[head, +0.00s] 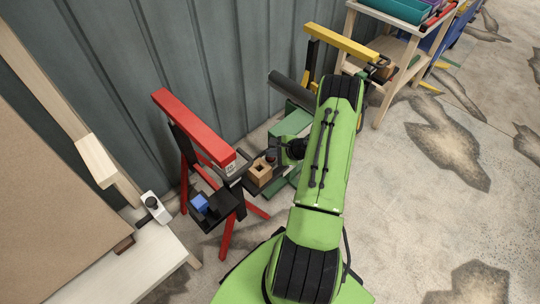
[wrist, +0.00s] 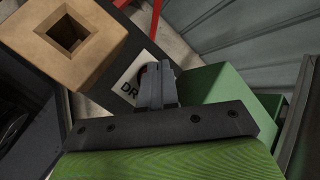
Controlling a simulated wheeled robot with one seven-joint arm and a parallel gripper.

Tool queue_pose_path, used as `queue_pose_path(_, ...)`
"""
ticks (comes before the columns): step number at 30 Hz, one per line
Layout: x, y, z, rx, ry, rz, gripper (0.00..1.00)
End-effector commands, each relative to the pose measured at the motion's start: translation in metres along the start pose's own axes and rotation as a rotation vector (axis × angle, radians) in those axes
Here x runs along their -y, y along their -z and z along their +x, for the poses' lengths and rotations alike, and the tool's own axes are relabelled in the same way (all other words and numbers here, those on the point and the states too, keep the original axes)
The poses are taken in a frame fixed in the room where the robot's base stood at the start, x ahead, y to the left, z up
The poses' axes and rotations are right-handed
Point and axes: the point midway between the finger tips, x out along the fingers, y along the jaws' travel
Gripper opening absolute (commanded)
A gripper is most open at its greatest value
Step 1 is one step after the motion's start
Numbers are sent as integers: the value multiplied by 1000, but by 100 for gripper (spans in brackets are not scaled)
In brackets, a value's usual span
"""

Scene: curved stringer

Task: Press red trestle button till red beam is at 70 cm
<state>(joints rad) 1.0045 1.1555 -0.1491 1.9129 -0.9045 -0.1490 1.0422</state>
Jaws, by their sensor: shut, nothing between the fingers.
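The red trestle stands left of centre in the head view, with its red beam (head: 193,127) on a dark post above splayed red legs (head: 229,236). I see no readable height for the beam. My gripper (wrist: 157,78) is shut and empty. In the wrist view its fingertips are over or just above a white label (wrist: 132,88) with the letters "DR". A small dark, reddish round edge shows beside the fingers and is mostly hidden; I cannot tell whether it is a button or whether the fingers touch it.
A wooden block with a square hole (wrist: 72,42) sits close left of my fingers. A yellow beam (head: 342,43) stands behind. A pale bench (head: 130,270) is at left, and a corrugated wall (head: 170,60) runs behind.

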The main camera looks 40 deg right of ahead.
Motion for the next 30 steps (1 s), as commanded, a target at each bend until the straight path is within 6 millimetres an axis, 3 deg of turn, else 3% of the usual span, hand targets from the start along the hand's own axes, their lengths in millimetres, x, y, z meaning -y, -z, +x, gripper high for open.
queue_pose_path(8,2,-2,-3,1,1,0,0)
queue_pose_path(23,31,-32,-42,2,2,0,0)
queue_pose_path(30,30,-31,-42,2,1,0,0)
